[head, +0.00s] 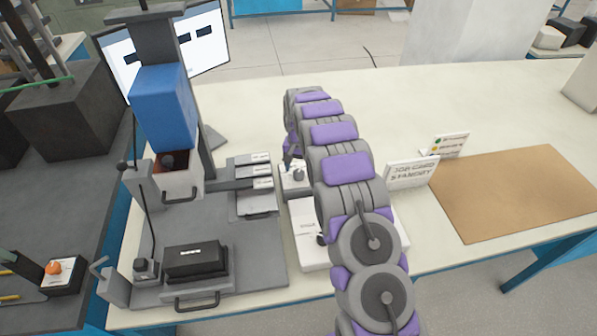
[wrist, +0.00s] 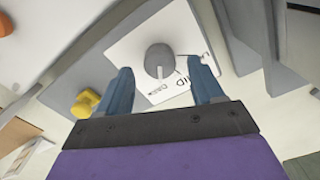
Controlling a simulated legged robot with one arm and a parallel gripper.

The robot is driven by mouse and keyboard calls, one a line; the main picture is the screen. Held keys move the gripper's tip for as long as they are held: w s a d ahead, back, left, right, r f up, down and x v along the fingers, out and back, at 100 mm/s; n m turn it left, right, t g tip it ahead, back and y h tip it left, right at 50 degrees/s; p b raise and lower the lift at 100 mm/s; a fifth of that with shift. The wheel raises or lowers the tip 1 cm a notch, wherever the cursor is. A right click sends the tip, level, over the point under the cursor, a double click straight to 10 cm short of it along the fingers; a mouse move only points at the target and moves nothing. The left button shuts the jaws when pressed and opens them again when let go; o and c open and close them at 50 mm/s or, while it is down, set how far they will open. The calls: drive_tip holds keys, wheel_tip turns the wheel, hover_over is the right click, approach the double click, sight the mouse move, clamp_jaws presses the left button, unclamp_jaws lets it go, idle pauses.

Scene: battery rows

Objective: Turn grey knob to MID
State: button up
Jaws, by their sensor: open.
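The grey knob (wrist: 160,62) is a round grey knob on a white label plate (wrist: 135,48) in the wrist view. Printed letters beside it end in "ID", and other small letters sit just below the knob. I cannot tell how deep the fingers reach. In the head view a small grey knob (head: 298,174) shows on a white panel, partly hidden by my arm.
A yellow part (wrist: 85,103) sits left of the fingers in the wrist view. In the head view, a blue-topped press (head: 165,108) and a black block (head: 196,262) stand left of my arm. A job card sign (head: 412,172) and brown mat (head: 510,190) lie right.

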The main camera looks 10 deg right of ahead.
drive_tip(key=shift+f, duration=1.05)
drive_tip(key=shift+c, duration=0.5)
drive_tip(key=c, duration=1)
drive_tip(key=shift+o, duration=0.2)
drive_tip(key=shift+n, duration=0.3)
drive_tip(key=n+p, duration=0.3)
drive_tip(key=shift+r, duration=0.1)
drive_tip(key=n+p, duration=0.3)
drive_tip(key=n, duration=0.2)
drive_tip(key=shift+n, duration=0.3)
